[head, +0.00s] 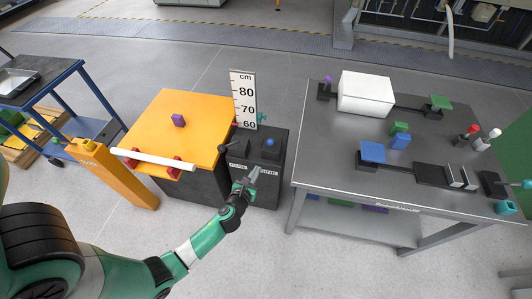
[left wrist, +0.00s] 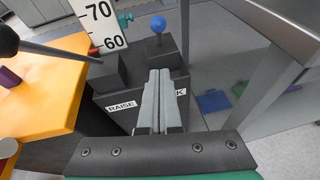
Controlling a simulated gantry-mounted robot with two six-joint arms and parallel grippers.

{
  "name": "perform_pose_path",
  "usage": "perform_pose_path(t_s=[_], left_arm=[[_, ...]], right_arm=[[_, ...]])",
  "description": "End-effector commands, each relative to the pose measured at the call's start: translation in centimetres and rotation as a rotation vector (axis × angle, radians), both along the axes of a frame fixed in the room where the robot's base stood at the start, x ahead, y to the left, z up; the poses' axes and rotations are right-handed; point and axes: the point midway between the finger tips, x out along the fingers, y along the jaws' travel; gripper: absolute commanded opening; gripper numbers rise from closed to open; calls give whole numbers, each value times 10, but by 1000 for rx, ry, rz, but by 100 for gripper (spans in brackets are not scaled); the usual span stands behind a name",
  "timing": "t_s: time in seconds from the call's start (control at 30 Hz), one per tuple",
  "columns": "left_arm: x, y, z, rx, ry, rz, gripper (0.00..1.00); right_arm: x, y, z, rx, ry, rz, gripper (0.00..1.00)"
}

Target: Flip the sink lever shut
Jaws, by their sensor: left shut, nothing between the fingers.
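A dark control box (head: 262,190) stands between the orange lift table and the grey workbench. Its front labels read RAISE (left wrist: 121,106) and, partly hidden by my fingers, what looks like SINK. The sink lever has a blue ball knob (head: 270,142); in the left wrist view the blue knob (left wrist: 157,24) stands up on a short stem beyond my fingertips. The other lever, with a black ball knob (head: 222,148), leans left. My left gripper (head: 255,170) is shut and empty, in front of the box on the sink side, apart from the blue knob. My right gripper is not in view.
The orange lift table (head: 190,118) at left carries a purple block (head: 178,120) and a white bar (head: 153,158). A height gauge (head: 243,98) stands behind the box. The grey workbench (head: 325,160) is close on the right, holding a white box (head: 366,94) and several fixtures.

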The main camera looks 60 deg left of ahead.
Motion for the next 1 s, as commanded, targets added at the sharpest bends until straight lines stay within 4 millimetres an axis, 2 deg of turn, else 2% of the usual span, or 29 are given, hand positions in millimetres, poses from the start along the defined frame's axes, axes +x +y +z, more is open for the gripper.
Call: perform_pose_path(t_s=[0.03,0.33,0.4,0.5,0.67,1.0], left_arm=[[8,8,-8,0,-2,3,0],[51,52,-30,1,-2,2,0],[60,59,-16,2,-3,1,0],[69,67,-11,0,-3,1,0],[75,73,-7,0,0,1,0],[76,73,-6,1,1,0,0]], right_arm=[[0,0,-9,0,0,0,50],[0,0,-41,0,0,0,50],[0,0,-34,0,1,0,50],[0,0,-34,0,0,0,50],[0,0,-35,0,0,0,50],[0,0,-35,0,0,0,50]])
